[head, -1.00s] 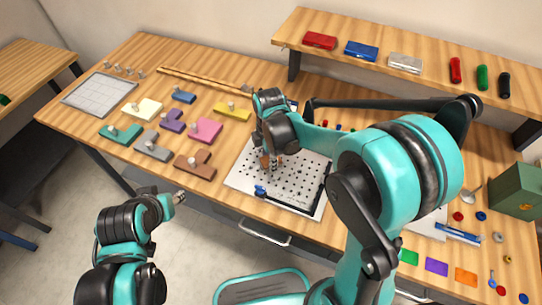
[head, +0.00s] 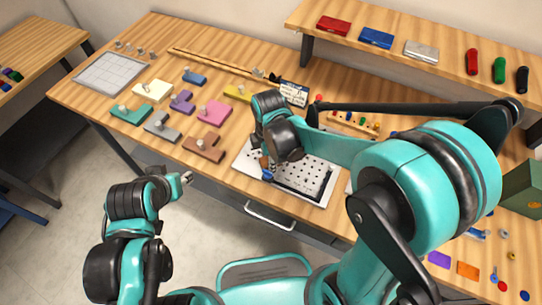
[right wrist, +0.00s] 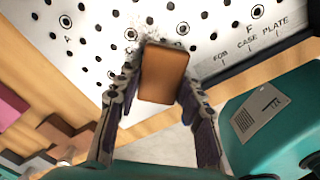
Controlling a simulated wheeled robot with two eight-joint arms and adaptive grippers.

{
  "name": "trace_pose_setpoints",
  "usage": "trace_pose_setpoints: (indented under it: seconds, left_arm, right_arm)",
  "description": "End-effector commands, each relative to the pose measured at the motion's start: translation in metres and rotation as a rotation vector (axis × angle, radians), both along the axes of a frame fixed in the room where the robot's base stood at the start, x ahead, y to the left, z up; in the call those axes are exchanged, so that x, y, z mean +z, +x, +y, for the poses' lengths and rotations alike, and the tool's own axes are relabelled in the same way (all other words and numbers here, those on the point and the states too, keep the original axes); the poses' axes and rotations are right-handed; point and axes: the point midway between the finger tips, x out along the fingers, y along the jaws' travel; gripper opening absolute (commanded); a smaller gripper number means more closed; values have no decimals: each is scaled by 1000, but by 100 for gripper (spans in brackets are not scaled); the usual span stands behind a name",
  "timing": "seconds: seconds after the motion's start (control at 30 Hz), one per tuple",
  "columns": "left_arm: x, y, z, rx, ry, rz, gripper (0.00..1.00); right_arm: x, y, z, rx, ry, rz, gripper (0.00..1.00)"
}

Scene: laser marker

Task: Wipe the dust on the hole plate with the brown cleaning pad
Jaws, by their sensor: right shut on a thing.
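The white hole plate (head: 310,178), dotted with black holes, lies at the front edge of the table in the head view. It also fills the top of the right wrist view (right wrist: 205,20). My right gripper (head: 266,163) is over the plate's left part. In the right wrist view its fingers are shut on the brown cleaning pad (right wrist: 163,75), which is at the plate's surface near its edge. Grey dust specks (right wrist: 128,45) show beside the pad; the pad hides what is under it. My left gripper (head: 186,178) is empty, off the table's front edge; its jaw gap is too small to tell.
A blue piece (head: 267,177) and a black bar (head: 300,190) sit along the plate's front side. Coloured blocks, including a brown one (head: 205,148), lie left of the plate. A raised shelf (head: 420,70) stands behind. My right arm covers much of the table's right side.

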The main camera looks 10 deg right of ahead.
Motion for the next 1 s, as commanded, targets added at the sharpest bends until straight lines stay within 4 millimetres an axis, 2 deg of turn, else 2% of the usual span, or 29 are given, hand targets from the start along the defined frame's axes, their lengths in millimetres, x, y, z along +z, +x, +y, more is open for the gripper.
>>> trace_pose_setpoints:
  seconds: [0.17,0.43,0.77,1.0]
  left_arm:
    - [-2,0,0,0,0,0,40]
    - [-3,0,0,0,0,0,40]
    - [-3,0,0,0,0,0,40]
    - [-3,0,0,0,0,0,40]
  right_arm:
    - [-3,3,-3,0,0,0,11]
    - [-1,23,-17,-2,-1,-3,11]
    - [0,35,-25,-1,-1,-3,11]
    - [2,52,-37,-1,-1,-2,11]
